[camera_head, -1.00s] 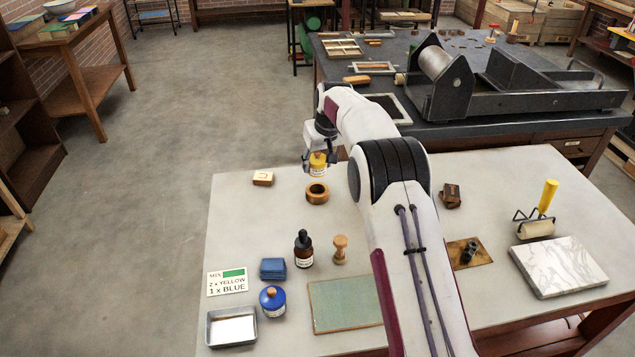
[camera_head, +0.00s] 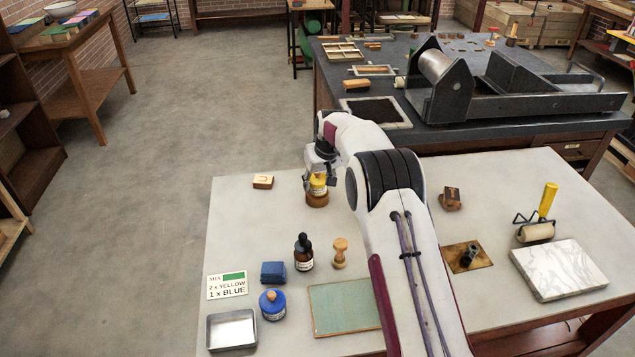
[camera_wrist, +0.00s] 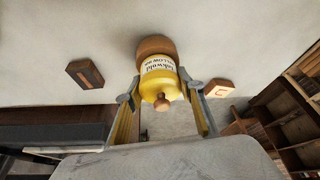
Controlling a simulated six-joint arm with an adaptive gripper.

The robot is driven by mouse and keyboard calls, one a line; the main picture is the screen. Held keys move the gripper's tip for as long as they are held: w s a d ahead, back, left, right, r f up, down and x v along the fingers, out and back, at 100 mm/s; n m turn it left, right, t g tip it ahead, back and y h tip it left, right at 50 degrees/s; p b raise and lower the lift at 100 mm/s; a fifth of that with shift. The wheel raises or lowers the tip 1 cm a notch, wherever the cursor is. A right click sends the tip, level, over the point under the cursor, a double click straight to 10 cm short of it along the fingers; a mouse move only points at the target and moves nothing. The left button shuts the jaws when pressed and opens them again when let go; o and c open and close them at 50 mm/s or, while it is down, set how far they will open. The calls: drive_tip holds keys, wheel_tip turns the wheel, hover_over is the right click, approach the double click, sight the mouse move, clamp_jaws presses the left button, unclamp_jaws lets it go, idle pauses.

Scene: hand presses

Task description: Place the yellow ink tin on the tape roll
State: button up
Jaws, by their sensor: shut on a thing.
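The yellow ink tin (camera_head: 318,184) is between my gripper's fingers, upright, with a white label and a wooden knob on its lid. It also shows in the wrist view (camera_wrist: 158,84). My gripper (camera_head: 319,178) is shut on the tin. The brown tape roll (camera_head: 317,200) lies on the pale table right under the tin; in the wrist view the roll (camera_wrist: 155,46) shows behind the tin's base. The tin looks to be on or just above the roll; I cannot tell whether they touch. The roll's opening is hidden by the tin.
A wooden stamp block (camera_head: 263,182) lies left of the roll. A dropper bottle (camera_head: 303,252), a wooden-handled stamp (camera_head: 340,253), a blue ink tin (camera_head: 272,304) and a metal tray (camera_head: 232,330) stand nearer the front. The table between roll and bottle is clear.

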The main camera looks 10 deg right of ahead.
drive_tip(key=shift+f, duration=0.25)
drive_tip(key=o, duration=1.3)
drive_tip(key=shift+v, duration=0.95)
drive_tip(key=a+v, duration=0.1)
drive_tip(key=v, duration=0.9)
drive_tip(key=shift+d+r, duration=0.15)
drive_tip(key=shift+d, duration=0.4)
drive_tip(key=shift+s, duration=0.1)
